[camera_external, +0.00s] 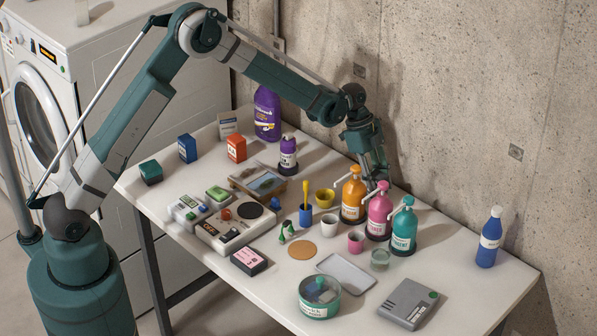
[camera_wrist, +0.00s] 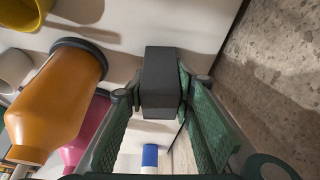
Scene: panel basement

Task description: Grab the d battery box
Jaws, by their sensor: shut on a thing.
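My gripper (camera_external: 374,178) is low at the back of the table, behind the orange pump bottle and near the wall. In the wrist view my gripper (camera_wrist: 160,92) is shut on a plain dark grey box (camera_wrist: 161,70), with one finger on each side. No label shows on the box, so I cannot read whether it is the D battery box. In the external view the bottles and fingers hide it. Other small boxes stand at the left: a blue box (camera_external: 188,148), an orange-red box (camera_external: 236,149) and a dark green box (camera_external: 151,172).
Orange (camera_external: 353,197), pink (camera_external: 379,213) and teal (camera_external: 403,229) pump bottles stand close in front of my gripper. The concrete wall (camera_external: 450,110) is just behind it. A blue bottle (camera_external: 489,240) stands far right, with bare table between it and the teal bottle.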

